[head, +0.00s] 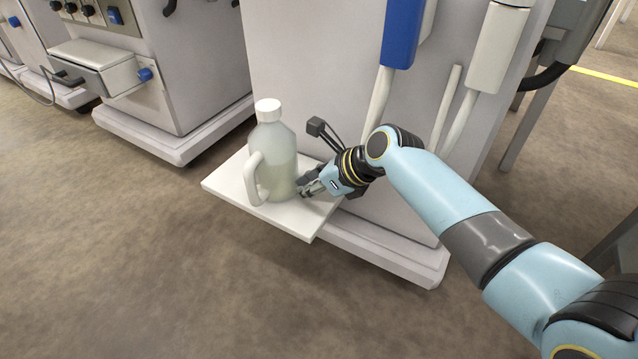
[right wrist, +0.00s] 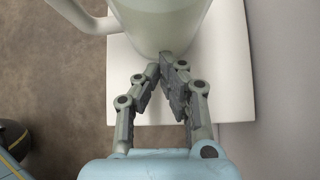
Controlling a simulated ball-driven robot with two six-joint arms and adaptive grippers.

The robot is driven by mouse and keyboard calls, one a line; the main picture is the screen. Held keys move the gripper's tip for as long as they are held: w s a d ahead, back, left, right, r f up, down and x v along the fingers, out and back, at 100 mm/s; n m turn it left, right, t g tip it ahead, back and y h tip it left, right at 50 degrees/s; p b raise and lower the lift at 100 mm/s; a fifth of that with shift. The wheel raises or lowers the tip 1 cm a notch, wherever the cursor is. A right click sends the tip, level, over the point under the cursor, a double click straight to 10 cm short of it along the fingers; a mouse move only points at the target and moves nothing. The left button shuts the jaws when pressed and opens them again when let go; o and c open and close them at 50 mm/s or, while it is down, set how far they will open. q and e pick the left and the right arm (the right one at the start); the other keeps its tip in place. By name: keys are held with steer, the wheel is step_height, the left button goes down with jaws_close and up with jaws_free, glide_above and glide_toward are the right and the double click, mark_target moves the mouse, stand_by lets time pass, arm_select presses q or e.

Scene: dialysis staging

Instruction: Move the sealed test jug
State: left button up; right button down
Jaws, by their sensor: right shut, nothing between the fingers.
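The sealed test jug (head: 275,155) is a translucent pale bottle with a white cap and a side handle. It stands upright on a white shelf (head: 228,187) that juts from a machine. My right gripper (head: 304,190) is low beside the jug, on its right side. In the right wrist view the jug's lower body (right wrist: 160,25) is just past the fingertips (right wrist: 160,68), which are together with nothing between them. I cannot tell whether they touch the jug. The handle (right wrist: 82,15) is on the far left there. My left gripper is not in view.
The tall machine (head: 310,80) stands right behind the shelf, with a blue holder (head: 403,35) and a white holder (head: 497,50) on its face. Another machine (head: 205,60) stands at the left. The brown floor (head: 120,260) in front is clear.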

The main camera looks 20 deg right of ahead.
mark_target(269, 170)
steer(key=w+a, duration=0.2)
steer(key=w+a+p, duration=0.1)
steer(key=w+a, duration=0.1)
steer(key=w, duration=0.1)
steer(key=w+a, duration=0.2)
steer(key=shift+w+p, duration=0.15)
steer(key=shift+p, duration=0.15)
steer(key=shift+w+a, duration=0.25)
steer(key=shift+w, duration=0.15)
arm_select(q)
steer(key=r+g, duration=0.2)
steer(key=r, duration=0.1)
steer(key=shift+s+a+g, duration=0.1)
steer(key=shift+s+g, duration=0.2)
arm_select(e)
steer(key=shift+s, duration=0.1)
